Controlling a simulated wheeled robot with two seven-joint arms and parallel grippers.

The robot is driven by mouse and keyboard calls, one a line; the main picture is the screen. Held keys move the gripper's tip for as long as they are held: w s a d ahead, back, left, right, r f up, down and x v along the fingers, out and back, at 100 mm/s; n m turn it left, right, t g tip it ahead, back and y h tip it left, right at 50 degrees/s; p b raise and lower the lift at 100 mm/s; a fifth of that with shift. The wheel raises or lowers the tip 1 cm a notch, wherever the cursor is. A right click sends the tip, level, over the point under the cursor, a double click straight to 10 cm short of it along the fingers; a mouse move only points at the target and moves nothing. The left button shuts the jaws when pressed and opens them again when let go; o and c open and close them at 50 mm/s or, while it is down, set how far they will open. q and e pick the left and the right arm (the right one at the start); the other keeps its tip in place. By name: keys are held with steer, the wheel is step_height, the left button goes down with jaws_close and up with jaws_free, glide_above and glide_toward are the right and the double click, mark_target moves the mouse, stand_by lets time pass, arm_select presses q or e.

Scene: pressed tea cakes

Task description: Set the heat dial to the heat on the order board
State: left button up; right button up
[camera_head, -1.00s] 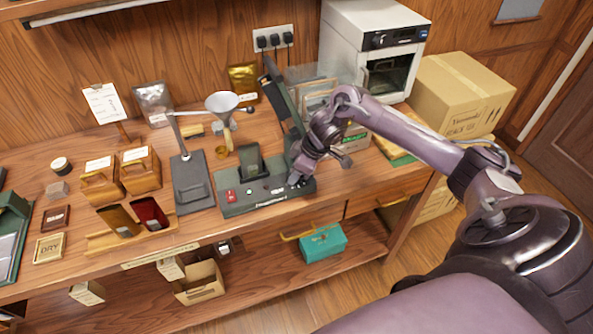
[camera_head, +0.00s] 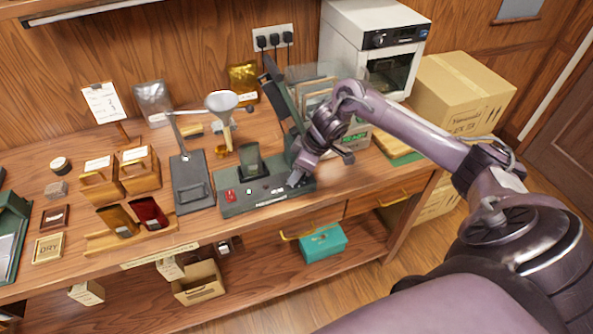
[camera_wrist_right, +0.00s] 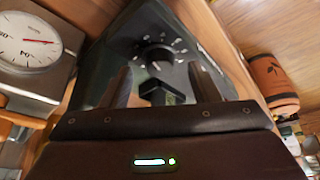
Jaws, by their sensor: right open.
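The heat dial (camera_wrist_right: 158,58) is a black knob with white marks around it, on the dark panel of the sealing machine (camera_wrist_right: 105,75) in the right wrist view. My right gripper (camera_wrist_right: 156,80) is open, with its fingers on either side of the line to the knob. I cannot tell whether they touch it. In the head view my right gripper (camera_head: 297,179) is low at the right end of the green machine (camera_head: 240,205) and hides the dial. The order board (camera_head: 104,102) is a white card on a stand at the back left; its writing is too small to read.
A round white gauge (camera_wrist_right: 28,40) is at the left of the wrist view. Pouches, wooden boxes and a white oven (camera_head: 372,45) stand around. A teal box (camera_head: 323,241) is on the lower shelf.

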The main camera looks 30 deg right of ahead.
steer(key=b+v, duration=0.1)
steer(key=v, duration=0.5)
steer(key=shift+r, duration=0.2)
